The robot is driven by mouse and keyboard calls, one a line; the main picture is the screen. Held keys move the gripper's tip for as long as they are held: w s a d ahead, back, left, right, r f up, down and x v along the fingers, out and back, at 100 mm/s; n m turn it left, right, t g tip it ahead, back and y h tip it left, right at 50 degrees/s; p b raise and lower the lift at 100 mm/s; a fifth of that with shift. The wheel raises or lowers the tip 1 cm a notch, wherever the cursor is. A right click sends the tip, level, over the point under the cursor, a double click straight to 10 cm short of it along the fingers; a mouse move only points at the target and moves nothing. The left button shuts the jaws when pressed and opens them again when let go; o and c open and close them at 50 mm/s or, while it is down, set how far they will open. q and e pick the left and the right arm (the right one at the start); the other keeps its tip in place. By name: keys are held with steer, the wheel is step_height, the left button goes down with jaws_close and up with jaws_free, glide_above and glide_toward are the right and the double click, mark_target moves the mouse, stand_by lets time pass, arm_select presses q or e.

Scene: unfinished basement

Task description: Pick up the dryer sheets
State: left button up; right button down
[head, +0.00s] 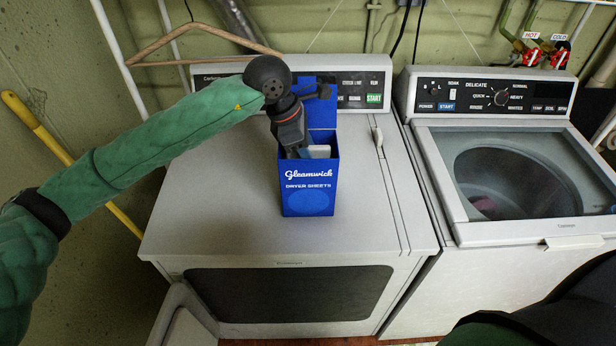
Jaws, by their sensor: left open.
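The dryer sheets box (308,194) is blue with white "Gleamwick Dryer Sheets" lettering. It stands upright on top of the dryer (230,215), with its lid (320,113) raised at the back. A white sheet edge (319,151) shows inside the open top. My left gripper (303,152) points down at the open top of the box, and its fingertips are at or just inside the opening. It is open; the box walls partly hide the tips, so I cannot tell whether they touch the sheets. My right gripper is not in view.
A washer (440,150) with a glass lid stands to the right of the dryer. A wooden hanger (200,40) hangs behind my left arm. A yellow pole (35,122) leans at the left. The dryer door (183,315) is open at the lower left. The dryer top around the box is clear.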

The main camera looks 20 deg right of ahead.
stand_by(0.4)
arm_select(q)
jaws_close()
steer(key=shift+r, duration=0.1)
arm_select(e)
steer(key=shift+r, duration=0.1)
